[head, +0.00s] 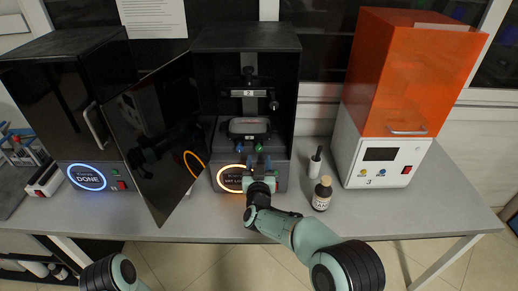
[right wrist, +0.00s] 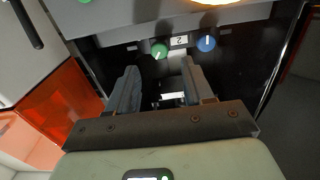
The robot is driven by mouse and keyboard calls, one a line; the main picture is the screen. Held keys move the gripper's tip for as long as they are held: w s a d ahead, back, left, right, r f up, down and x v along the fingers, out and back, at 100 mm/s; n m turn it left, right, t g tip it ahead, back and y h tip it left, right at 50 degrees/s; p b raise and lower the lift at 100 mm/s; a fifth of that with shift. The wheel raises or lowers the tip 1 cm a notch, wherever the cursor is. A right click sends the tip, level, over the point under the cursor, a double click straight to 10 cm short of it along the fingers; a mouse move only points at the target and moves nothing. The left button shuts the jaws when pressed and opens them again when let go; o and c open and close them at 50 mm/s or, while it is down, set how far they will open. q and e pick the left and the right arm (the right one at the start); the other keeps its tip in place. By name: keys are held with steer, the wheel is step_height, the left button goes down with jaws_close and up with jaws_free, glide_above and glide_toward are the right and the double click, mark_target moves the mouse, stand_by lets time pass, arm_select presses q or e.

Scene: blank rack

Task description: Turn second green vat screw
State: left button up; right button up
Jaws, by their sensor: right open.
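The middle printer (head: 262,88) stands open, with its vat (head: 247,128) inside. At the vat's front are a blue screw (head: 238,148) and a green screw (head: 258,147). In the right wrist view the green screw (right wrist: 160,50) and blue screw (right wrist: 206,44) flank a white label with a 2. My right gripper (head: 261,161) is open and empty at the printer's front, close to the green screw. Its fingers (right wrist: 159,70) point toward the green screw, which shows between and beyond the tips, apart from them. My left gripper is out of view.
The printer's dark door (head: 150,140) is swung open to the left. A brown bottle (head: 322,196) and a white-and-black cylinder (head: 315,162) stand right of my right gripper. An orange-lidded machine (head: 405,80) stands farther right. A closed printer (head: 62,110) reads DONE at left.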

mark_target(259, 149)
steer(key=w+p, duration=0.1)
steer(key=w, duration=0.5)
steer(key=shift+p, duration=0.35)
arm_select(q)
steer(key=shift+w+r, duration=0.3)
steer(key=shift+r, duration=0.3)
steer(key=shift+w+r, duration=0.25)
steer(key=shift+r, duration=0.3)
arm_select(e)
jaws_close()
